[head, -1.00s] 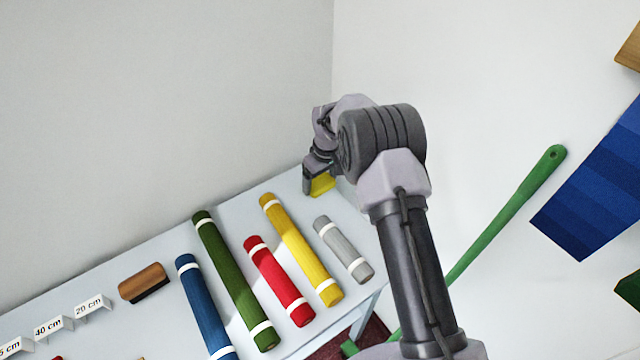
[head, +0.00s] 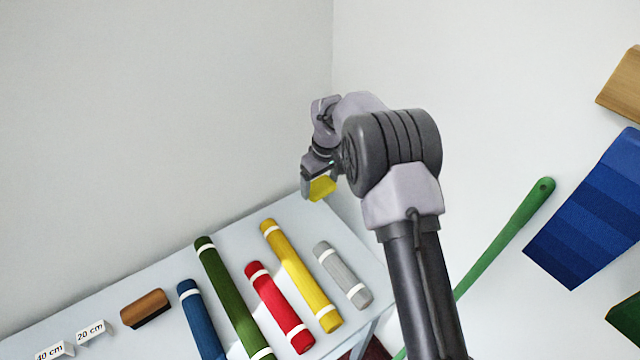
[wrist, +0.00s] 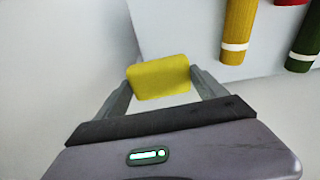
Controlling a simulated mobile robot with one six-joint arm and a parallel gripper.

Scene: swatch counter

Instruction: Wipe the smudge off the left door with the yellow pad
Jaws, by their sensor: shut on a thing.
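The yellow pad (head: 321,188) is held at the end of my arm, above the far corner of the counter. My gripper (wrist: 160,82) is shut on the yellow pad (wrist: 158,77), with one finger at each side of it in the wrist view. In the head view my gripper (head: 312,182) is partly hidden by my own wrist. The pad appears raised off the counter top. Neither the left door nor the smudge is in view.
The pale counter (head: 160,270) carries blue, green, red, yellow (head: 300,275) and grey rolls, a wooden brush (head: 145,308) and length signs (head: 90,332). Walls meet behind the counter's far corner. A green handle (head: 505,238) and blue swatches (head: 590,215) are at the right.

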